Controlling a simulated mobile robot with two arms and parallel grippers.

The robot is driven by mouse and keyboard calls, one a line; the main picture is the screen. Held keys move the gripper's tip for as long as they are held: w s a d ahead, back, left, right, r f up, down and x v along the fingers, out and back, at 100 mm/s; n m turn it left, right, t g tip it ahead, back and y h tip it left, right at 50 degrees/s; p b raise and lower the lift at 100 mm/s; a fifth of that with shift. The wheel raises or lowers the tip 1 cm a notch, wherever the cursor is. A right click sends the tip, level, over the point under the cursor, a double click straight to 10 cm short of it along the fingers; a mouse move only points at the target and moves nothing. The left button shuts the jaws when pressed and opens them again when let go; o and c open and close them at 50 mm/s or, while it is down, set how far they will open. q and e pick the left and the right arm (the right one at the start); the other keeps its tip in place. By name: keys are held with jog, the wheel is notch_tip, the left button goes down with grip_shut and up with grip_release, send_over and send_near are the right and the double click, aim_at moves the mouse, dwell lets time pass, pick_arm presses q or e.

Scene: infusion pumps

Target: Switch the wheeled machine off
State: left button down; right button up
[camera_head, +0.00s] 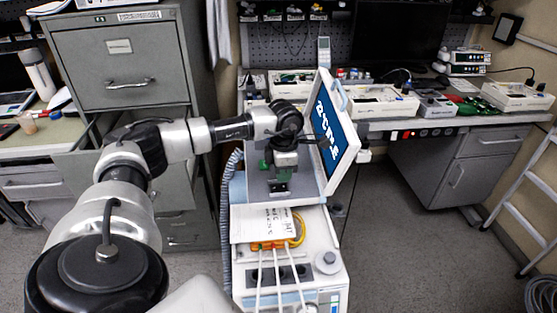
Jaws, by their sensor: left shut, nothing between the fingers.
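The wheeled machine (318,262) stands in the middle of the camera_head view, with a white body and a tilted screen (341,127) on top. The screen is lit blue with large white characters that I see at a slant. My left arm reaches in from the left over the machine. My left gripper (325,143) is shut and empty, and its dark fingertips overlap the screen in the picture. I cannot tell whether they touch it. The arm's wrist hides part of the machine behind it. My right gripper is not in view.
A grey filing cabinet (122,58) stands close at the left. A workbench (470,122) with several devices runs along the back right. Paper and an orange connector with white cables lie on the machine's lower top. A ladder (522,205) leans at the far right. The floor between is clear.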

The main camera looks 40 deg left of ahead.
aim_at(283, 187)
pick_arm(q)
jog(key=shift+f+b, duration=1)
jog(key=shift+f, duration=0.4)
dwell(1.1)
jog(key=shift+s, duration=0.1)
jog(key=shift+r+p, duration=0.8)
jog(key=shift+r, duration=0.1)
jog(key=shift+r+p, duration=1.75)
jog(key=shift+r, duration=0.95)
jog(key=shift+f, duration=0.15)
